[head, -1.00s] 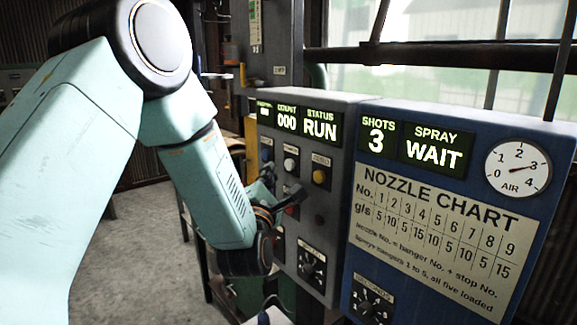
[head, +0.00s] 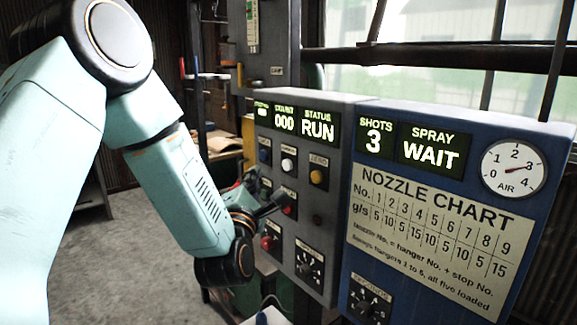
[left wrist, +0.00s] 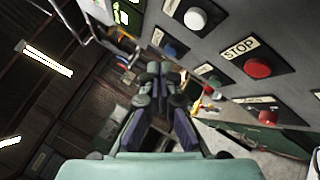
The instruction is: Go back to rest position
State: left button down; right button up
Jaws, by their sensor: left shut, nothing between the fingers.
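My left arm comes in from the left in the head view. Its gripper (head: 268,200) is partly hidden by my own wrist, and its dark tip shows in front of the grey control panel (head: 330,150). In the left wrist view the left gripper (left wrist: 158,72) has its two fingers together with nothing between them. It points past the panel's buttons and I cannot tell its exact gap to them. The red STOP button (left wrist: 257,68) is to the right of the fingers. My right gripper is not in view.
The grey panel's display reads 000 and RUN. The blue panel (head: 357,200) beside it reads SHOTS 3 and SPRAY WAIT, with a nozzle chart (head: 430,230) and an air gauge (head: 513,168). A selector knob (head: 309,268) sits low on the grey panel. Open floor (head: 135,250) lies behind my arm.

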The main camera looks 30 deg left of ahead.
pick_arm(q)
jog(key=s+d+f+m+g+h+b, duration=0.2)
jog(key=s+d+f+m+g, duration=0.1)
jog(key=f+m, duration=0.55)
jog(key=s+d+f+m+g+h+b, duration=0.25)
jog(key=f+m, duration=0.25)
jog(key=f, duration=0.6)
jog(key=s+d+f+m+g+h+b, duration=0.1)
jog(key=s+d+f+m+g+h, duration=0.15)
jog(key=f+m, duration=0.55)
jog(key=s+d+f+m+g+b, duration=0.2)
jog(key=s+f+g+b, duration=0.3)
jog(key=s+f, duration=1)
jog(key=s+d+f+m+g+b, duration=0.3)
jog(key=s+f+m+g+b, duration=0.2)
jog(key=s+f, duration=1)
notch_tip(320, 180, down, 3)
jog(key=g+b, duration=0.1)
jog(key=b, duration=0.2)
jog(key=shift+d+h, duration=0.2)
jog(key=shift+h, duration=0.2)
dwell(1.4)
